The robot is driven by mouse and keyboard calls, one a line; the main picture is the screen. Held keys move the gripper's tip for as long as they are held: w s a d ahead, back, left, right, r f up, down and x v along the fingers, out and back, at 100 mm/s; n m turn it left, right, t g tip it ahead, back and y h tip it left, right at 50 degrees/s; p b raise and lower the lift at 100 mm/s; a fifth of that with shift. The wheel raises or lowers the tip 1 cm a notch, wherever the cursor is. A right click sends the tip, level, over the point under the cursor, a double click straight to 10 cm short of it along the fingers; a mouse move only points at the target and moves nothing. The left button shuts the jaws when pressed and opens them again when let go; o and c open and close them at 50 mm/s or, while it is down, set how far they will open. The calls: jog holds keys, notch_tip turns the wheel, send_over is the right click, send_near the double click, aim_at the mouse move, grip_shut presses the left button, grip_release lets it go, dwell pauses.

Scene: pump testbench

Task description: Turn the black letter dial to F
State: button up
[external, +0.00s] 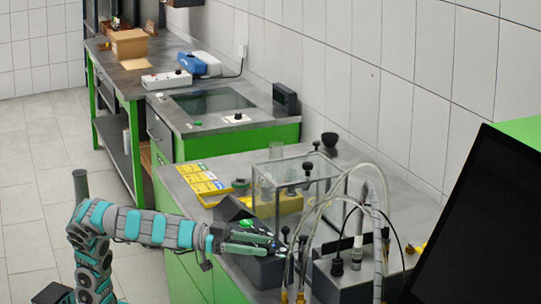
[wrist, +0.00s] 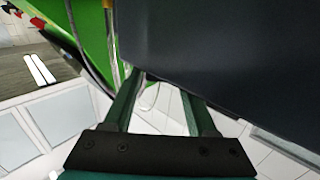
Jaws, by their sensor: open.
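A small black knob (external: 237,116) on a white plate sits on the far green cabinet's top in the external view; any letters on it are too small to read, so I cannot tell whether it is the letter dial. My gripper (external: 272,243) is well in front of that knob, at a dark sloped control box (external: 262,272) with a green button (external: 246,224). In the wrist view my gripper (wrist: 156,88) has its two fingers apart, with nothing seen between them. A large dark surface (wrist: 220,50) covers the upper right there and hides the fingertips.
Hoses (external: 325,205) and black-knobbed valves rise just right of my gripper. A clear tank (external: 285,188) and a yellow tray (external: 203,185) stand behind it. A large black screen (external: 480,230) fills the right foreground. The tiled floor at left is free.

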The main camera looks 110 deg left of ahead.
grip_shut()
jog(key=shift+a+h+p, duration=0.1)
jog(key=shift+h+p, duration=0.2)
jog(key=shift+a+m+h+p, duration=0.1)
jog(key=shift+m+h+p, duration=0.3)
jog(key=shift+m+h, duration=0.5)
grip_release()
jog(key=shift+s, duration=0.15)
